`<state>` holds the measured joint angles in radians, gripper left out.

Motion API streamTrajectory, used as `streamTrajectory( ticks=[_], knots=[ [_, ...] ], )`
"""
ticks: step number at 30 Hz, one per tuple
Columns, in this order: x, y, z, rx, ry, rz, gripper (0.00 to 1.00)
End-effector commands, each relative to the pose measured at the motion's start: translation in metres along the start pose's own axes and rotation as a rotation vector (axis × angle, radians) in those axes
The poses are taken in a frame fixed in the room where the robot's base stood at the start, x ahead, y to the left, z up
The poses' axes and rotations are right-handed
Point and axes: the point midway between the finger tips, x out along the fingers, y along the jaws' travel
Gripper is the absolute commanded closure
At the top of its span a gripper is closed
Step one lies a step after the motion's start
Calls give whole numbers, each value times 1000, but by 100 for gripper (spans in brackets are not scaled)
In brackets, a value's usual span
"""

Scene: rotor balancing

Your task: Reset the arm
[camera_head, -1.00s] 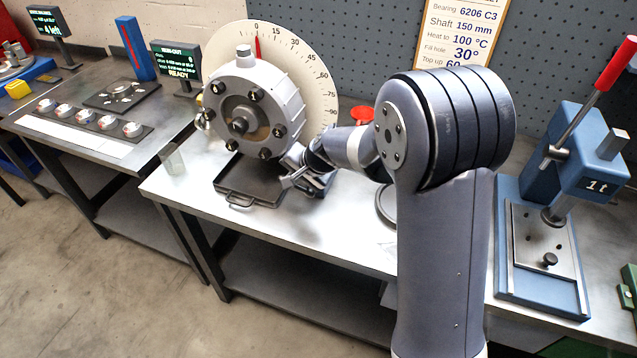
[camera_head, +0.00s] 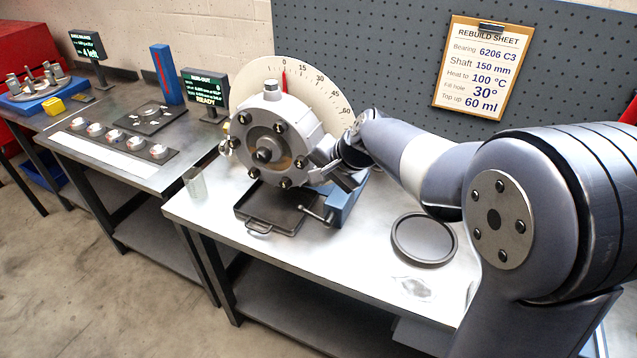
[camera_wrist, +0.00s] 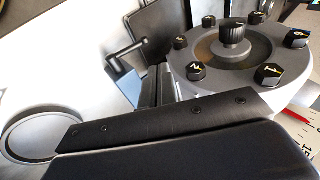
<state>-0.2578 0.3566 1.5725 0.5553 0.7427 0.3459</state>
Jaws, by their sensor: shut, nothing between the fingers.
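My arm comes in from the right of the head view, and its gripper (camera_head: 344,176) is just right of the grey round housing (camera_head: 264,140) with its ring of dark bolts. In the wrist view the two dark fingers (camera_wrist: 158,92) are together with nothing between them. The housing (camera_wrist: 235,75) is close to the right of them there, its central knob and numbered bolts in sight. I cannot tell whether a finger touches it.
A black tray (camera_head: 247,222) lies under the housing, with a blue vise (camera_head: 347,203) right of it. A round black-rimmed dish (camera_head: 424,262) is farther right. A clear cup (camera_head: 195,184) stands at the bench's left end. Open bench lies between vise and dish.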

Motion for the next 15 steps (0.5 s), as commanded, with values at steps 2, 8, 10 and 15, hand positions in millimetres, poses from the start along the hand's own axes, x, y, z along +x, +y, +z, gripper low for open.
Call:
streamTrajectory(
  ticks=[2, 8, 10, 15],
  knots=[
    [0, 0, 0, 0, 0, 0, 100],
    [0, 0, 0, 0, 0, 0, 100],
    [0, 0, 0, 0, 0, 0, 100],
    [4, 2, 0, 0, -2, 1, 100]
  ],
)
